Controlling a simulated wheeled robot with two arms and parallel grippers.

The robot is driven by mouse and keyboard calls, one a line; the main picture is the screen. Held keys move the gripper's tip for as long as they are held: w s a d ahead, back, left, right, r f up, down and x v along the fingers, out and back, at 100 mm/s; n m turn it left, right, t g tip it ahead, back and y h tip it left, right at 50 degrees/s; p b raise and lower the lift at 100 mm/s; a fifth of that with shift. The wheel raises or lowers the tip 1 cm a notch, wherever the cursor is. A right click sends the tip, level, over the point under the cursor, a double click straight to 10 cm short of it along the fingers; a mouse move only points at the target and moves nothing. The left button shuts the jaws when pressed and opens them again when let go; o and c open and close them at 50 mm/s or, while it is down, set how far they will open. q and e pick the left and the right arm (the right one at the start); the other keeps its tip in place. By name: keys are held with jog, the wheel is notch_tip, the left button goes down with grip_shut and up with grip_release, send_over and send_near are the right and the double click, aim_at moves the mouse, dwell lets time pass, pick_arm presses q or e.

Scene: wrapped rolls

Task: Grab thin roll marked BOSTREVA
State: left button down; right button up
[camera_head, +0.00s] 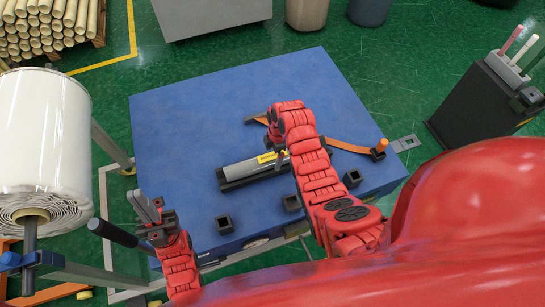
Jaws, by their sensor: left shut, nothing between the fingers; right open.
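A thin grey roll (240,168) with a yellow label (267,157) lies in a dark cradle (227,185) on the blue table. The label's text is too small to read, so I cannot confirm the name BOSTREVA. My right gripper (281,154) is open at the roll's right end, close to the label. It is mostly hidden by my red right arm, and I cannot tell whether its fingers touch the roll. My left gripper (150,210) is shut and empty at the table's front left, apart from the roll.
The blue table (180,130) is clear at its back and left. An orange bar (347,146) lies behind my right arm. Small black holders (224,224) stand near the front edge. A large white roll (42,140) stands at left; a black cabinet (480,110) stands right.

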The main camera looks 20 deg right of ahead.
jog(key=shift+a+f, duration=0.1)
jog(key=shift+f, duration=0.55)
grip_shut()
